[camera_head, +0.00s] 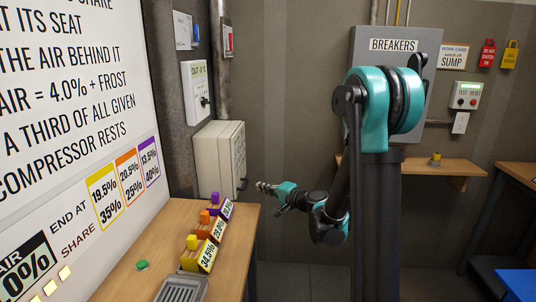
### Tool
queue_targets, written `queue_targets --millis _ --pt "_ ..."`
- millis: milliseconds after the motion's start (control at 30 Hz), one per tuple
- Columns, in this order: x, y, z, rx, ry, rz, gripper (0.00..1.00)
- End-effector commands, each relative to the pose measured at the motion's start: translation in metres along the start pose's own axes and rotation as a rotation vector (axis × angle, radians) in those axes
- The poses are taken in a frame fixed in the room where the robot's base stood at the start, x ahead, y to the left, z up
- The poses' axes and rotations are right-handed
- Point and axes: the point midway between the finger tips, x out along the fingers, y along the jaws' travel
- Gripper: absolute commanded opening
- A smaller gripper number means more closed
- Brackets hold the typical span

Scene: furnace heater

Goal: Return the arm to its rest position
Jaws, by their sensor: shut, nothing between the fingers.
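My arm stands right of the middle in the head view, teal and black, bent down from its shoulder. My gripper (264,187) points left, above and beyond the right edge of the wooden table (125,278). It is shut and holds nothing, and appears clear of the table and of the blocks on it.
On the table are yellow (193,242), orange (205,217) and purple (215,198) pieces on percentage-labelled blocks, a green button (142,265) and a grey grated tray (182,288). A grey cabinet (219,160) is behind. A wooden shelf (450,168) is at right. Floor right of the table looks free.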

Motion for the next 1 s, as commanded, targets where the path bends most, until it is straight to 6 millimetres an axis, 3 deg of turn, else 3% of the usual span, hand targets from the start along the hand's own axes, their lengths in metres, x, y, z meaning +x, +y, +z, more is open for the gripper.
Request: queue_targets --millis 267,500,800,1000 --pt "-0.078 0.035 0.042 -0.284 -0.111 0.311 0.00" --pt "-0.167 0.086 0.066 -0.483 -0.205 0.622 0.00" --pt "-0.291 0.144 0.081 -0.650 -0.296 1.017 0.00" --pt "-0.335 0.160 0.083 -0.691 -0.320 1.155 0.00"
